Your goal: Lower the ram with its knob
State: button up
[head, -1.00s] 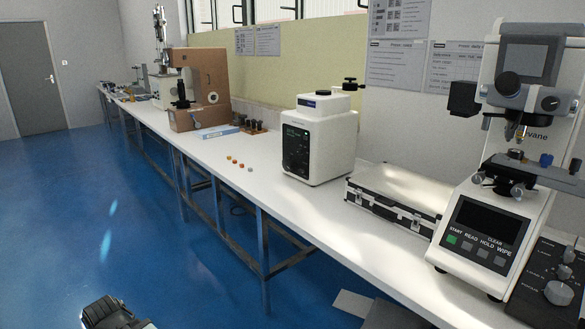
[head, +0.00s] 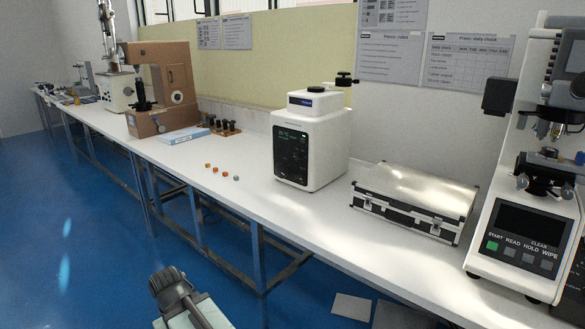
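A white press-like machine (head: 316,145) with a dark front panel stands on the bench at the middle of the head view. A black knob (head: 344,79) sits on a short post at its top right rear. I cannot tell for certain which part is the ram. My arm shows at the bottom, over the blue floor, with a dark end (head: 170,284) that seems to be my gripper. It is well away from the machine and the bench. Its fingers cannot be made out.
A silver case (head: 415,200) lies right of the machine. A white tester (head: 525,230) with buttons stands at the far right. Small coloured pieces (head: 221,172) lie left of the machine. A brown tester (head: 160,90) stands farther left. The blue floor (head: 80,240) at left is clear.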

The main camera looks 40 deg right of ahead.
aim_at(282, 171)
jog(key=i, duration=1)
jog(key=u, duration=0.75)
